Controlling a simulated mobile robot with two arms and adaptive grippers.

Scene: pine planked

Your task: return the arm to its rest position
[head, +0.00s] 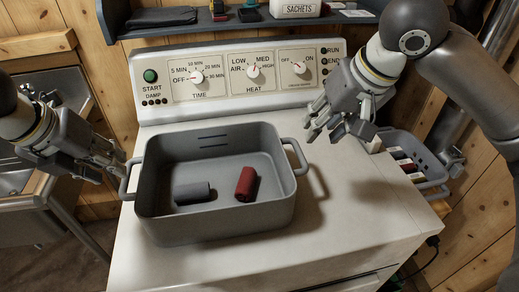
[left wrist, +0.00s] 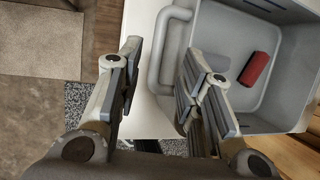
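My left gripper (head: 117,168) is at the left of the grey bin (head: 220,222), close to its left handle (head: 130,180). In the left wrist view its fingers (left wrist: 162,55) are apart with nothing gripped, and the bin's handle (left wrist: 160,78) shows between and beyond them. Whether a finger touches the handle cannot be told. My right gripper (head: 322,126) hangs above the dryer top to the right of the bin, fingers spread and empty. The bin holds a dark grey roll (head: 192,193) and a red roll (head: 246,184), which also shows in the left wrist view (left wrist: 254,68).
The bin stands on the white dryer top (head: 350,225), which is clear at front right. A control panel with knobs (head: 253,71) rises behind. A grey basket (head: 432,172) with several items is at the right. A shelf (head: 230,22) runs above; a sink (head: 15,180) is left.

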